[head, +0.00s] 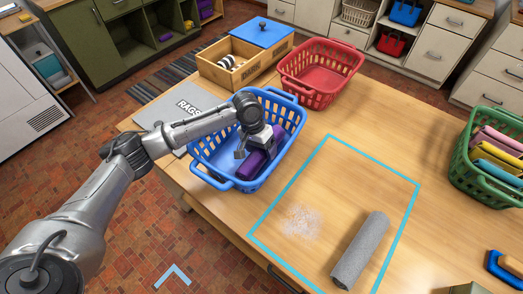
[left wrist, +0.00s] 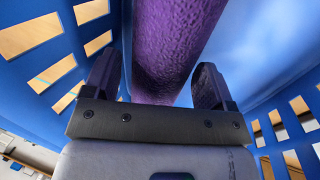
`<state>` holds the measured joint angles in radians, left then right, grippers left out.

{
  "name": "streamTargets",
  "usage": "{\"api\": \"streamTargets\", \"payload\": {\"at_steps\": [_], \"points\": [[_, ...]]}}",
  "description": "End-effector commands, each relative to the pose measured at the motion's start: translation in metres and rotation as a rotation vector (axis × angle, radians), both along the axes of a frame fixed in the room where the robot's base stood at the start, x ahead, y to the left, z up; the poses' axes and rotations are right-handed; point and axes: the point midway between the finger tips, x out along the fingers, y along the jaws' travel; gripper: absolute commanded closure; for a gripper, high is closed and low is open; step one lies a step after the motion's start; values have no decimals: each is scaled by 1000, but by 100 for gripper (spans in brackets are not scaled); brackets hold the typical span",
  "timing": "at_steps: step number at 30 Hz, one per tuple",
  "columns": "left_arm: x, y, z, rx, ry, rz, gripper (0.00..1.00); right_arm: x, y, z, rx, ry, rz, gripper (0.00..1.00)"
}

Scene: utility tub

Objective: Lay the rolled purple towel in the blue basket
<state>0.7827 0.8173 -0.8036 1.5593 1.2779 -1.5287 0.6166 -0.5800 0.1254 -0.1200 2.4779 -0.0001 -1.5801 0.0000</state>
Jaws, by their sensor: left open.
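The rolled purple towel (head: 256,165) lies inside the blue basket (head: 217,175) on the wooden table. My left gripper (head: 256,146) reaches down into the basket over the towel and hides part of it. In the left wrist view the purple towel (left wrist: 165,45) runs lengthwise just beyond and between the two fingers of my left gripper (left wrist: 155,85). The fingers are spread apart. The blue basket's slotted walls (left wrist: 60,40) rise on both sides. I cannot tell whether the fingers touch the towel. My right gripper is not in view.
A red basket (head: 320,72) and a wooden box with a blue lid (head: 240,55) stand behind. A green basket (head: 470,175) with folded cloths stands at the right. The taped area is mostly free.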

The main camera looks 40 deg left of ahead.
Motion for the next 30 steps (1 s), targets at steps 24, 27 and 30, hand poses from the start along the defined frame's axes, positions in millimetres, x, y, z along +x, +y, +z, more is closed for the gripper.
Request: {"api": "streamTargets", "payload": {"at_steps": [24, 27, 30], "points": [[-2, 29, 106, 0, -2, 1, 22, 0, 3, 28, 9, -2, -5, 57], [-2, 29, 107, 0, -1, 1, 22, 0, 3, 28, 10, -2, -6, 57], [-2, 29, 107, 0, -1, 1, 22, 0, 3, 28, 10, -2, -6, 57]]}}
